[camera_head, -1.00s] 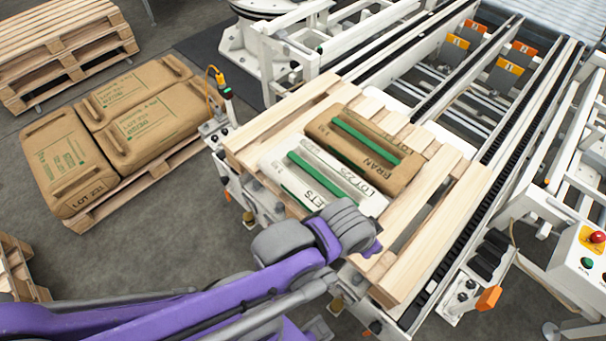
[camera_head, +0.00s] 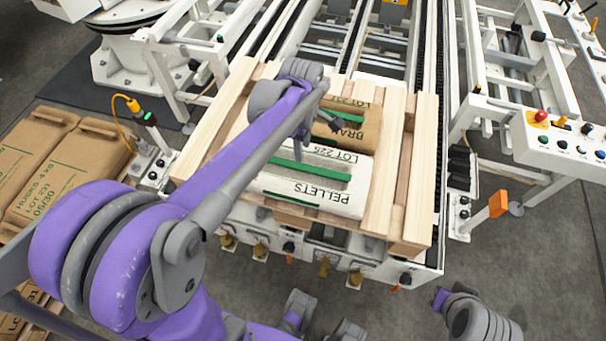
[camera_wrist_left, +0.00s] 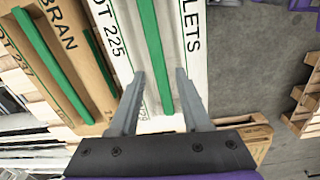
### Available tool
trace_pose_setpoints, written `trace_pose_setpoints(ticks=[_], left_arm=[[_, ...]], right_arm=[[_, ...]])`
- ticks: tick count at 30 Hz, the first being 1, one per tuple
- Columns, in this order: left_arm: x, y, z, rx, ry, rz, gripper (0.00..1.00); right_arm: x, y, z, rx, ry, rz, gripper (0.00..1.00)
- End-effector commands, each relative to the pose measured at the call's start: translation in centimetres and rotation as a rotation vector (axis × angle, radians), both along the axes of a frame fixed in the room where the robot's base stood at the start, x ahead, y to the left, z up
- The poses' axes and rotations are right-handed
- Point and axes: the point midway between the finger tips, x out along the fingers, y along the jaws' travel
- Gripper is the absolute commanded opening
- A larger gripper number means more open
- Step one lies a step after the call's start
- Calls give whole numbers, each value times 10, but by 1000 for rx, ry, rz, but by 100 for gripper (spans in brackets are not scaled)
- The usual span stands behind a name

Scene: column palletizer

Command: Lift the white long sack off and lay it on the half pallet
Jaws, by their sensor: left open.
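The white long sack (camera_head: 338,194) lies on the wooden pallet on the conveyor, printed PELLETS and LOT 225, with a green strip along its top. In the left wrist view the sack (camera_wrist_left: 195,30) runs away from me. My left gripper (camera_head: 316,138) is over the sack, with part of it hidden by my forearm. In the left wrist view its fingers (camera_wrist_left: 157,78) are open, one on each side of the green strip; I cannot tell whether they touch the sack. My right gripper's fingers are not seen. I cannot tell which pallet is the half pallet.
A brown BRAN sack (camera_head: 362,130) lies directly behind the white one. Brown sacks (camera_head: 60,165) are stacked at the left. In the left wrist view a wooden pallet (camera_wrist_left: 305,110) stands on the floor at right. A control box (camera_head: 560,140) is at the right.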

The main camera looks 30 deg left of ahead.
Motion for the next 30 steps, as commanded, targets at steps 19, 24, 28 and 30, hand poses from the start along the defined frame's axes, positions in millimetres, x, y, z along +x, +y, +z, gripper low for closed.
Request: trace_pose_setpoints(ticks=[19, 24, 28, 30], left_arm=[[10, 5, -70, -6, 26, 111, 48], [12, 2, -97, -6, 26, 110, 48], [11, 3, -111, -6, 26, 110, 48], [11, 3, -114, -6, 26, 110, 48]], right_arm=[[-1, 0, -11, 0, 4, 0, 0], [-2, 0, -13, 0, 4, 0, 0], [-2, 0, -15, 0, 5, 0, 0], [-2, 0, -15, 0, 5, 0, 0]])
